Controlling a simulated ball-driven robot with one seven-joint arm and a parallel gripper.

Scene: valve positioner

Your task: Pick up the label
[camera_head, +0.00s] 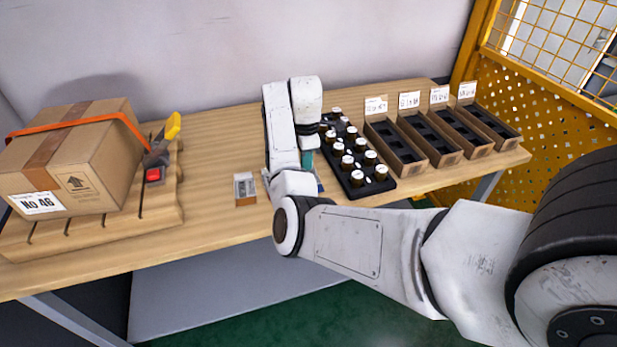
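A small grey-and-white card-like piece (245,188) lies flat on the table, left of my arm; it may be the label, but its print is too small to read. My white arm reaches in from the right and folds down over the middle of the table. The end of my arm (307,160) shows only as a teal bit between the links. The fingers are hidden, so I cannot tell whether they hold anything. A blue edge (319,181) shows just right of the arm, mostly covered.
A cardboard box (75,160) with an orange strap and a white "No 46" label (38,203) sits on a wooden pallet (160,208) at left, beside a yellow-handled tool (162,148). A black tray (353,185) of white-capped bottles and several tagged cardboard bins (395,150) stand at right.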

